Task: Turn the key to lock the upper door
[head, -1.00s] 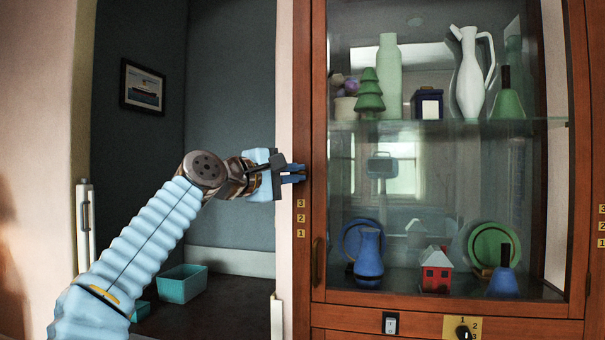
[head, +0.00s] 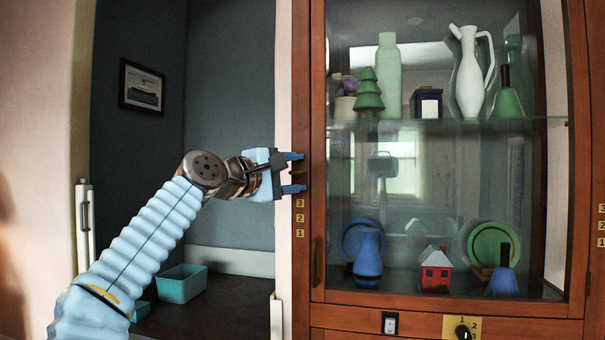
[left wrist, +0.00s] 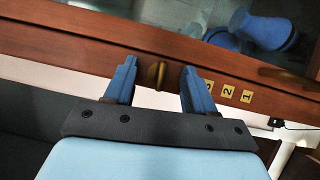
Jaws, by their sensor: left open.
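The upper door (head: 318,90) is a tall glass panel in a red-brown wood frame, and it looks closed. My left gripper (head: 296,172) is open at the door's left edge, its blue fingers one above the other. In the left wrist view, a small brass key (left wrist: 157,75) stands out from the wood between the two open fingers (left wrist: 160,78). A gap shows on each side of it, so the fingers do not grip it. In the head view the key is small and hard to make out. My right gripper is not in view.
Behind the glass are vases, a white pitcher (head: 469,75), plates and a red house (head: 435,270). Number labels (head: 300,218) sit below the gripper. A switch (head: 390,323) and a dial (head: 462,331) are below the door. A teal bin (head: 182,284) stands in the alcove.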

